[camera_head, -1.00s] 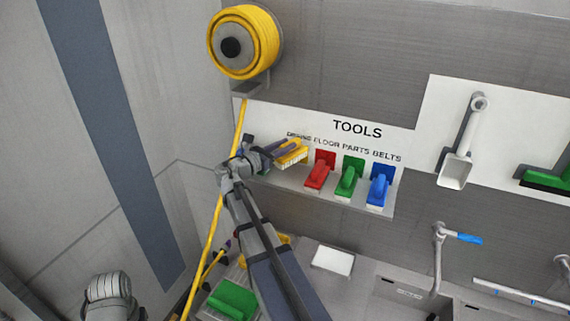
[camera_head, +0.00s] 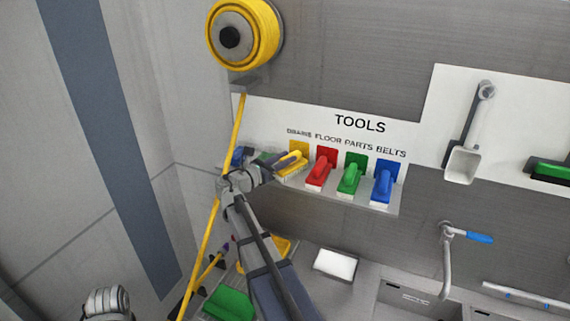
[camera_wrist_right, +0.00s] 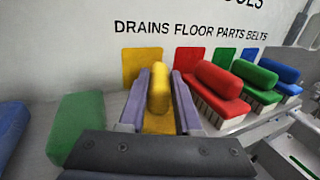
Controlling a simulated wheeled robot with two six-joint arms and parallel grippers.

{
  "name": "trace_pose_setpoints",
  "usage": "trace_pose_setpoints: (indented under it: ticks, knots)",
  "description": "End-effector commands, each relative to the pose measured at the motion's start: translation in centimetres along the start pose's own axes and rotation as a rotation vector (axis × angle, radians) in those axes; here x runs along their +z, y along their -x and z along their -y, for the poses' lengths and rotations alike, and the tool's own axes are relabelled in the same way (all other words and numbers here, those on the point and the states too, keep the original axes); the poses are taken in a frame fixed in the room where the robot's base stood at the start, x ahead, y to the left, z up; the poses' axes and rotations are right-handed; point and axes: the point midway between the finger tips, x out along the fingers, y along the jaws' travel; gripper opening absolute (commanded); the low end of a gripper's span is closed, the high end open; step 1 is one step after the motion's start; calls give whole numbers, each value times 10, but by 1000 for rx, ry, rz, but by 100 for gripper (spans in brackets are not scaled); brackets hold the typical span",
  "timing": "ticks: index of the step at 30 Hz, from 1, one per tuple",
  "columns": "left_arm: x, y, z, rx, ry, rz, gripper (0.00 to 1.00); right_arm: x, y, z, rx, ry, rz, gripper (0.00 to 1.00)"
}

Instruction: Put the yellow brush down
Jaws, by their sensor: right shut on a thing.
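My right gripper (camera_head: 277,165) is shut on the brush. In the right wrist view, the yellow handle (camera_wrist_right: 159,88) stands between the two fingers, with yellow patch behind it. The brush looks level and low over the shelf; I cannot tell whether its bristles touch it. My left gripper is not in view.
Red (camera_head: 321,166), green (camera_head: 350,177) and blue (camera_head: 383,183) brushes stand in a row to the right. A green block (camera_wrist_right: 76,125) and a blue item (camera_wrist_right: 12,128) lie left of the gripper. A yellow hose (camera_head: 208,245) hangs beside my arm.

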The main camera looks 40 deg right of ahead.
Motion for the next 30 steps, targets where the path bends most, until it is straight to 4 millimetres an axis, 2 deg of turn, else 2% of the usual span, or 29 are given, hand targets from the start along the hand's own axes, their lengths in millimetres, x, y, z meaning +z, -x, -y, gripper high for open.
trace_pose_setpoints:
  ticks: [8, 9, 16, 26, 30]
  knots:
    - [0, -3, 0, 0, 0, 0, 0, -3, 0, 0, 0, 0, 1, 0]
    - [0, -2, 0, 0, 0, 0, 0, -2, 0, 0, 0, 0, 0, 34]
    - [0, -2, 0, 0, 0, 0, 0, -2, 0, 0, 1, 0, 0, 60]
    - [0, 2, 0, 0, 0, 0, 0, 2, 0, 0, 0, 0, 0, 62]
    - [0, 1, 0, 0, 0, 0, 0, 2, 19, 0, 5, 0, 0, 62]
